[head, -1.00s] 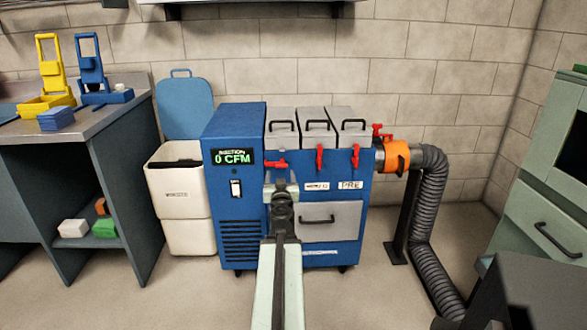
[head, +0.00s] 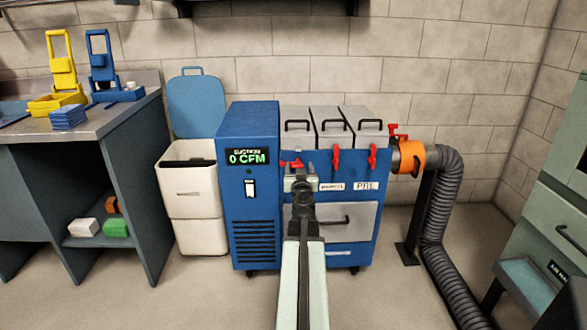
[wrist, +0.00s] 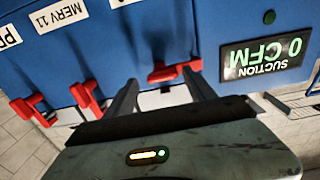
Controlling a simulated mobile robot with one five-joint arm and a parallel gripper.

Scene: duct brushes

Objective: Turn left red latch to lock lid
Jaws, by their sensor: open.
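The left red latch (head: 291,163) is on the front of the blue machine, below the leftmost grey lid (head: 296,126). Its handle lies sideways, while the middle latch (head: 336,160) and right latch (head: 372,156) hang down. The lid looks closed. My gripper (head: 301,182) is in front of the machine, just below the left latch, and hides part of it. In the wrist view, which is turned nearly upside down, my gripper (wrist: 160,78) is open, with the left latch (wrist: 175,72) between or just beyond its fingertips. I cannot tell whether they touch.
The suction display (head: 247,157) reads 0 CFM, left of the lids. An orange collar (head: 411,158) and black hose (head: 444,210) stand on the right. A white bin (head: 192,195) and a workbench (head: 100,112) are on the left. The floor in front is clear.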

